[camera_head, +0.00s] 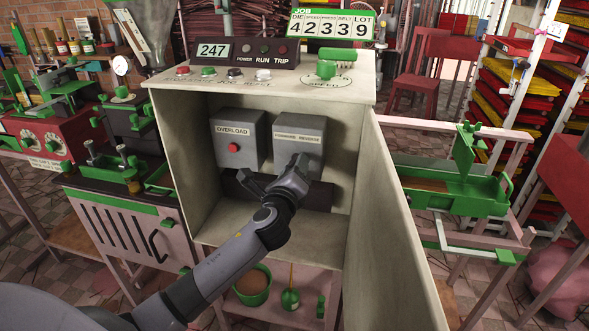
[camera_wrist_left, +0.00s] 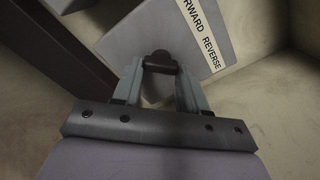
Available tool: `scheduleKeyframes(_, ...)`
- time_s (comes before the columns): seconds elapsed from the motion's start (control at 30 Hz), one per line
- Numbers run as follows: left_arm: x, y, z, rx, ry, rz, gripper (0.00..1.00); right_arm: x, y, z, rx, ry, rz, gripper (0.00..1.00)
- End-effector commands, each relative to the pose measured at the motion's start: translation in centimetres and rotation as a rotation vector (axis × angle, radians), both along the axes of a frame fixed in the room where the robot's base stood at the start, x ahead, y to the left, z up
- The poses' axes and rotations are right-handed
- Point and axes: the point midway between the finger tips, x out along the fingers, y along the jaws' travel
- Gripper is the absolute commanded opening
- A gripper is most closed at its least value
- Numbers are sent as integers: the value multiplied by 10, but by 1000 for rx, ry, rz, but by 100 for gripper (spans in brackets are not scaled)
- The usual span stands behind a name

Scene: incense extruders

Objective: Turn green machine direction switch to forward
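The grey switch box (camera_head: 299,139) with a forward/reverse label hangs on the right of the cabinet's back wall. Its labelled face shows tilted in the left wrist view (camera_wrist_left: 214,32). My left gripper (camera_head: 298,162) reaches into the cabinet at the lower part of this box. In the left wrist view the dark switch handle (camera_wrist_left: 160,63) fills the gap between the fingertips, and the gripper looks shut on it. The way the handle points is hard to read, and the gripper hides it in the head view. My right gripper is not in view.
The grey overload box (camera_head: 238,140) with a red button is left of the switch box. A dark bar (camera_head: 319,196) runs below both. The open cabinet door (camera_head: 392,230) stands at right.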

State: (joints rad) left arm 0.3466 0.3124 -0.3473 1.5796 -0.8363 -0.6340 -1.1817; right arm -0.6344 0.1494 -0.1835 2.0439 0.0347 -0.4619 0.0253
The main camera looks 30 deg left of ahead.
Motion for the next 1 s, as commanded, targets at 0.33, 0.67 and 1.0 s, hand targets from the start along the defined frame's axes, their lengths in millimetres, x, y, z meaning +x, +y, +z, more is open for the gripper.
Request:
scheduleKeyframes(0.33, 0, -1, -1, -29, -7, -1, 12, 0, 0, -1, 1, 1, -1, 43)
scheduleKeyframes(0.67, 0, -2, 0, -222, -56, -1, 12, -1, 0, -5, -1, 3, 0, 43)
scheduleKeyframes(1.0, 0, -3, 1, -533, -136, -1, 12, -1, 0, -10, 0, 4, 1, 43)
